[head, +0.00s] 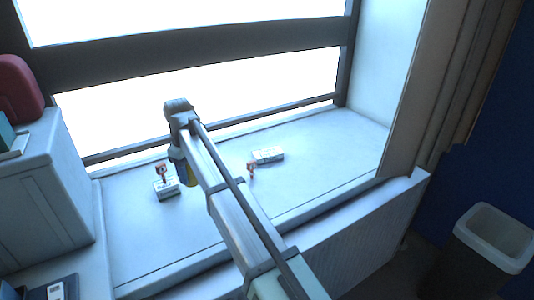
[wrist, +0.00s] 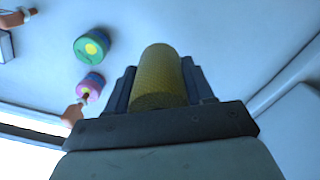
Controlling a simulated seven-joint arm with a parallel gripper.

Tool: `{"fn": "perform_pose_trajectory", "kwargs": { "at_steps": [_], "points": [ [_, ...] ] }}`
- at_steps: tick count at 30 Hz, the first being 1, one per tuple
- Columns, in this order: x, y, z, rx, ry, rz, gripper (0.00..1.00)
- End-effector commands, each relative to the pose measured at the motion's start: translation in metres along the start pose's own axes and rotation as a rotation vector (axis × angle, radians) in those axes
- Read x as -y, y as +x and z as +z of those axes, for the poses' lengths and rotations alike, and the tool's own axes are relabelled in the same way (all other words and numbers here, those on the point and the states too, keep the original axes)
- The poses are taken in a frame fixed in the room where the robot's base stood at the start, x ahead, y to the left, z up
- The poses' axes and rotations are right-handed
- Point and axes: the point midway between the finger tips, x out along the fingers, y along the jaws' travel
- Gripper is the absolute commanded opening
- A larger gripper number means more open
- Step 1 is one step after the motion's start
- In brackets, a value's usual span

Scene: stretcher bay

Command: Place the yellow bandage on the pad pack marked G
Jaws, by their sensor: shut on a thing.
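My gripper (wrist: 162,84) is shut on the yellow bandage (wrist: 160,70), a textured roll standing between the two dark fingers in the wrist view. In the head view a strip of the yellow bandage (head: 180,170) shows below my wrist, beside the left white pack. That left pad pack (head: 167,190) lies on the sill with a small orange-brown figure on or behind it. A second white pad pack (head: 268,155) lies to the right of my arm, with another orange-brown piece near its left end. I cannot read which pack is marked G.
In the wrist view a green roll (wrist: 96,44) and a pink and blue roll (wrist: 91,87) are left of the yellow bandage. The sill (head: 325,150) is clear at right. A grey cabinet (head: 45,190) bounds the left; a bin (head: 490,240) stands at lower right.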

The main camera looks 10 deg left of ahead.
Motion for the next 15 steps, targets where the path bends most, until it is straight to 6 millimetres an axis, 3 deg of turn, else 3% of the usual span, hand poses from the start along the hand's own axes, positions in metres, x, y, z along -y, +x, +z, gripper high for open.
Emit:
{"fn": "perform_pose_trajectory", "kwargs": {
  "at_steps": [1, 15],
  "points": [
    [-0.02, -0.001, 0.007, 0.0, 0.026, 0.0, 0.21],
    [-0.192, -0.012, 0.075, 0.003, 0.241, -0.003, 0.21]
  ]
}}
